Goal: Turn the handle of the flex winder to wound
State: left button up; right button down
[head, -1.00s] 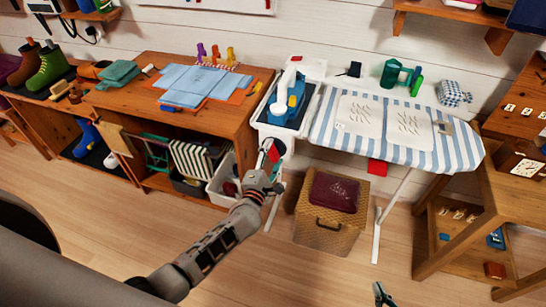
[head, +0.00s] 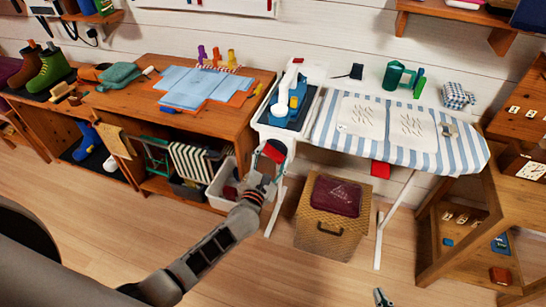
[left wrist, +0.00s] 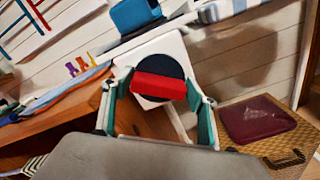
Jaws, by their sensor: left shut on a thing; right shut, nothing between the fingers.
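The flex winder shows in the left wrist view as a dark round disc (left wrist: 157,64) with a red bar handle (left wrist: 158,88) across it, set on a white panel (left wrist: 168,44). The handle also shows in the head view (head: 272,153), at the front of the white end of the ironing board. My left gripper (head: 264,160) is at the winder, its green-lined fingers (left wrist: 158,98) on either side of the red handle and shut on it. Part of the disc is hidden behind the handle. My right gripper (head: 382,297) is shut and empty at the bottom edge of the head view.
A striped ironing board (head: 460,150) extends to the right, with a blue iron (head: 284,108) on its white end. A wicker hamper (head: 322,237) with a maroon item on top stands below. A wooden desk (head: 130,100) is left of the winder. The floor in front is clear.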

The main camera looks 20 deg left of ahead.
dwell(0.3)
pick_arm(q)
jog(key=o, duration=1.1)
jog(key=s, duration=1.2)
jog(key=shift+a, duration=0.2)
jog(key=shift+s, duration=0.1)
